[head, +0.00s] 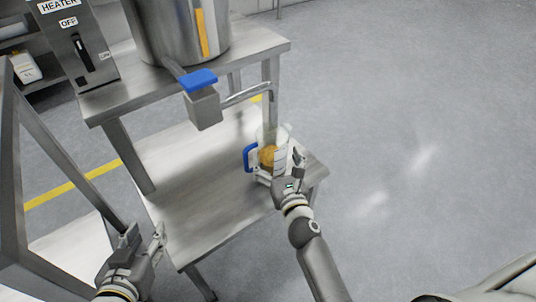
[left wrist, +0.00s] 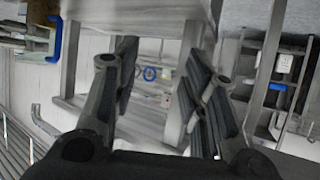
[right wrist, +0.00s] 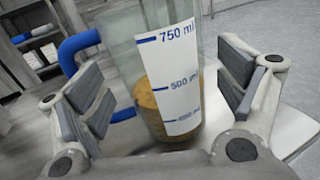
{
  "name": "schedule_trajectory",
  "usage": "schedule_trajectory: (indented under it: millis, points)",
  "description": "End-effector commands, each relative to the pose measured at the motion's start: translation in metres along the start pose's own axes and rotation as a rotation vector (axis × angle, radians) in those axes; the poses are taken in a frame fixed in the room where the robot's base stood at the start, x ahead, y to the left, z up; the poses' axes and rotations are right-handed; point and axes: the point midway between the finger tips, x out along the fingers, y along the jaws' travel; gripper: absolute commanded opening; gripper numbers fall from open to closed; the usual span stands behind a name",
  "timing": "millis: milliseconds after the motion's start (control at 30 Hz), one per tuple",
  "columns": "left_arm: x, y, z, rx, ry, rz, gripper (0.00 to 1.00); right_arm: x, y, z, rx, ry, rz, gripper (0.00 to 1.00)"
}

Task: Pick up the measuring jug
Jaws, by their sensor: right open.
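The measuring jug (head: 267,152) stands on the right end of the lower steel shelf in the head view. It is clear, with a blue handle and a yellow-brown content. In the right wrist view the jug (right wrist: 165,75) shows its white scale, with the content near the 500 ml mark. My right gripper (head: 283,165) is at the jug; its open fingers (right wrist: 165,95) stand on either side of the jug, with the blue handle near the left finger. My left gripper (head: 143,240) is open and empty at the lower left, away from the jug, and shows in its wrist view (left wrist: 160,90).
A steel vessel (head: 180,35) with a blue-handled valve (head: 201,80) and spout stands on the upper shelf (head: 262,45), above and left of the jug. A heater box (head: 75,45) is at the upper left. The lower shelf (head: 185,175) is clear left of the jug.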

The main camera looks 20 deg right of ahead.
Motion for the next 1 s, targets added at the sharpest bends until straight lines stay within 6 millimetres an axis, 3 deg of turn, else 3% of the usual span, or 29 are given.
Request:
schedule_trajectory:
  millis: [233, 567, 1000]
  points:
    - [0.001, 0.001, -0.005, 0.0, 0.031, 0.002, 0.4, 0.036, 0.0, 0.001, -0.001, -0.003, 0.001, 0.89]
    - [0.001, 0.002, -0.01, 0.0, 0.054, 0.004, 0.4, 0.043, 0.0, 0.001, -0.001, -0.001, 0.0, 0.89]
    - [0.002, 0.002, -0.012, 0.0, 0.058, 0.004, 0.4, 0.043, 0.0, 0.001, -0.001, -0.002, 0.001, 0.37]
